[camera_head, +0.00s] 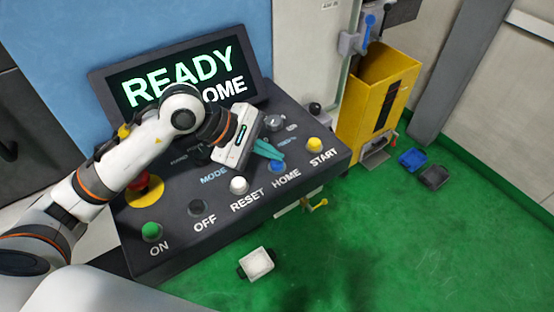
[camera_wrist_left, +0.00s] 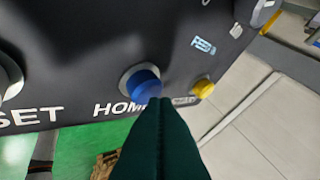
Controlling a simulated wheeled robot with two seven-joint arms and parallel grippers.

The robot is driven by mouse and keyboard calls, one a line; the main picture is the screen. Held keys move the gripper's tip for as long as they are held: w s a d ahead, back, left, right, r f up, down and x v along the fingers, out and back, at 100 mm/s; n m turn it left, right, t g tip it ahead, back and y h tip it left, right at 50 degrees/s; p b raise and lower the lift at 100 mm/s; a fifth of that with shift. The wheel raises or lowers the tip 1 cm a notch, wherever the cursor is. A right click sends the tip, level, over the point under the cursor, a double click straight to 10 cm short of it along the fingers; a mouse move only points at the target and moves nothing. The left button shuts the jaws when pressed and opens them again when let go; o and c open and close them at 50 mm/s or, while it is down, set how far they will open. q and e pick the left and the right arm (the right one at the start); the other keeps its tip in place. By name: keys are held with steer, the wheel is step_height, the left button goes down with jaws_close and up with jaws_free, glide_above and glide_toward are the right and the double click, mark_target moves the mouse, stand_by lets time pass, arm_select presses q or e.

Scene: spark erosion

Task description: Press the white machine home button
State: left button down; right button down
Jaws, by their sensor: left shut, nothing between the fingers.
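The button above the HOME label is blue (camera_head: 277,166); it also shows in the left wrist view (camera_wrist_left: 143,83), just beyond the fingertips. The white button (camera_head: 239,186) sits above the RESET label, left of HOME. Both are on the dark sloped control panel (camera_head: 180,235). My left gripper (camera_head: 272,157) is shut and empty, its teal fingers pointing at the blue button from above. In the left wrist view the fingertips (camera_wrist_left: 160,103) overlap the blue button's lower right edge; I cannot tell whether they touch it. My right gripper is not in view.
A yellow START button (camera_head: 314,145) is right of HOME. A green ON button (camera_head: 151,231), dark OFF button (camera_head: 196,207) and red emergency stop (camera_head: 143,184) are left. The screen (camera_head: 140,92) reads READY, partly hidden by my arm. A yellow bin (camera_head: 363,95) stands right.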

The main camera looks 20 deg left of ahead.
mark_target(271, 163)
arm_select(q)
steer(key=shift+f+b, duration=0.35)
steer(key=shift+b, duration=0.1)
stand_by(0.3)
stand_by(0.3)
steer(key=shift+r, duration=0.85)
steer(key=shift+p, duration=0.3)
steer(key=shift+r+p, duration=1.15)
steer(key=shift+r, duration=1.35)
